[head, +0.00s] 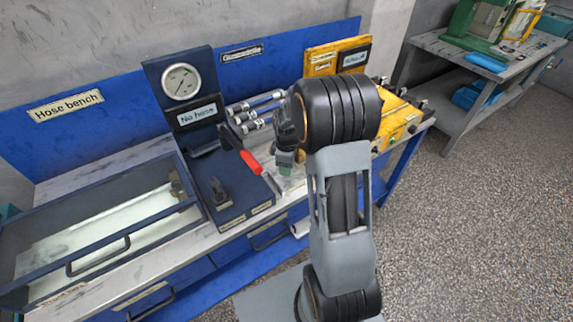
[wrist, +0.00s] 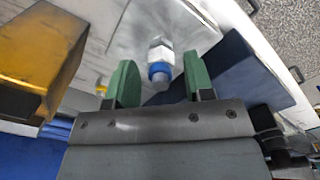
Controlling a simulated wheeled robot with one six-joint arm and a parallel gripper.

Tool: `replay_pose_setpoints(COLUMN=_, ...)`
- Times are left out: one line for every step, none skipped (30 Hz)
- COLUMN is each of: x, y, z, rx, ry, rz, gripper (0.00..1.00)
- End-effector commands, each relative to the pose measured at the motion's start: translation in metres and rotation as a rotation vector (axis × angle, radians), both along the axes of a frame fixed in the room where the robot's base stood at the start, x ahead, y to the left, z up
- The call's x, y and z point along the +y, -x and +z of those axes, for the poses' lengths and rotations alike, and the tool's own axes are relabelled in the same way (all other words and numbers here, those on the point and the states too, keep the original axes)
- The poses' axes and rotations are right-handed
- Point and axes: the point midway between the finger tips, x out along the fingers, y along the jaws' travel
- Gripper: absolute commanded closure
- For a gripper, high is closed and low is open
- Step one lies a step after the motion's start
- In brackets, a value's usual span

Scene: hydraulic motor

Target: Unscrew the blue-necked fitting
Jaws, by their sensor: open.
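The blue-necked fitting (wrist: 160,68) shows in the wrist view as a pale hex body with a blue ring at its near end. My gripper (wrist: 160,62) is open, with one green finger to the left of the fitting and one to the right. There is a gap on both sides, and no contact shows. In the head view my gripper (head: 286,158) is small and partly covered by my arm, pointing down at the bench. The fitting cannot be made out there.
A red-handled tool (head: 251,161) lies left of my gripper. A gauge panel (head: 182,85) with a "No hose" sign stands further left. Several metal cylinders (head: 257,112) lie behind. Yellow equipment (head: 402,122) is to the right. A glass-lidded case (head: 95,235) fills the bench's left end.

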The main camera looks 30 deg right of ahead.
Motion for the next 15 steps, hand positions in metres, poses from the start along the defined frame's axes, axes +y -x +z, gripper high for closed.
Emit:
replay_pose_setpoints(x=0.0000, y=0.0000, z=0.0000, rx=0.000, ry=0.000, rz=0.001, gripper=0.52)
replay_pose_setpoints(x=0.0000, y=0.0000, z=0.0000, rx=0.000, ry=0.000, rz=0.001, gripper=0.52)
replay_pose_setpoints(x=0.0000, y=0.0000, z=0.0000, rx=0.000, ry=0.000, rz=0.001, gripper=0.52)
replay_pose_setpoints(x=0.0000, y=0.0000, z=0.0000, rx=0.000, ry=0.000, rz=-0.003, gripper=0.52)
replay_pose_setpoints(x=0.0000, y=0.0000, z=0.0000, rx=0.000, ry=0.000, rz=-0.013, gripper=0.52)
replay_pose_setpoints(x=0.0000, y=0.0000, z=-0.0001, rx=0.000, ry=0.000, rz=-0.036, gripper=0.52)
replay_pose_setpoints(x=0.0000, y=0.0000, z=-0.0001, rx=0.000, ry=0.000, rz=-0.065, gripper=0.52)
replay_pose_setpoints(x=0.0001, y=0.0001, z=-0.0001, rx=0.000, ry=0.000, rz=-0.101, gripper=0.52)
replay_pose_setpoints(x=0.0001, y=0.0001, z=-0.0001, rx=0.000, ry=0.000, rz=-0.161, gripper=0.52)
replay_pose_setpoints(x=0.0000, y=0.0001, z=-0.0001, rx=0.000, ry=0.000, rz=-0.211, gripper=0.52)
replay_pose_setpoints(x=0.0000, y=0.0001, z=-0.0001, rx=0.000, ry=0.000, rz=-0.266, gripper=0.52)
replay_pose_setpoints(x=0.0000, y=0.0001, z=-0.0001, rx=0.000, ry=0.000, rz=-0.336, gripper=0.52)
replay_pose_setpoints(x=0.0000, y=0.0001, z=-0.0001, rx=0.000, ry=0.000, rz=-0.390, gripper=0.52)
replay_pose_setpoints(x=-0.0001, y=0.0002, z=-0.0001, rx=0.000, ry=0.000, rz=-0.440, gripper=0.52)
replay_pose_setpoints(x=-0.0001, y=0.0002, z=-0.0001, rx=0.000, ry=0.000, rz=-0.505, gripper=0.52)
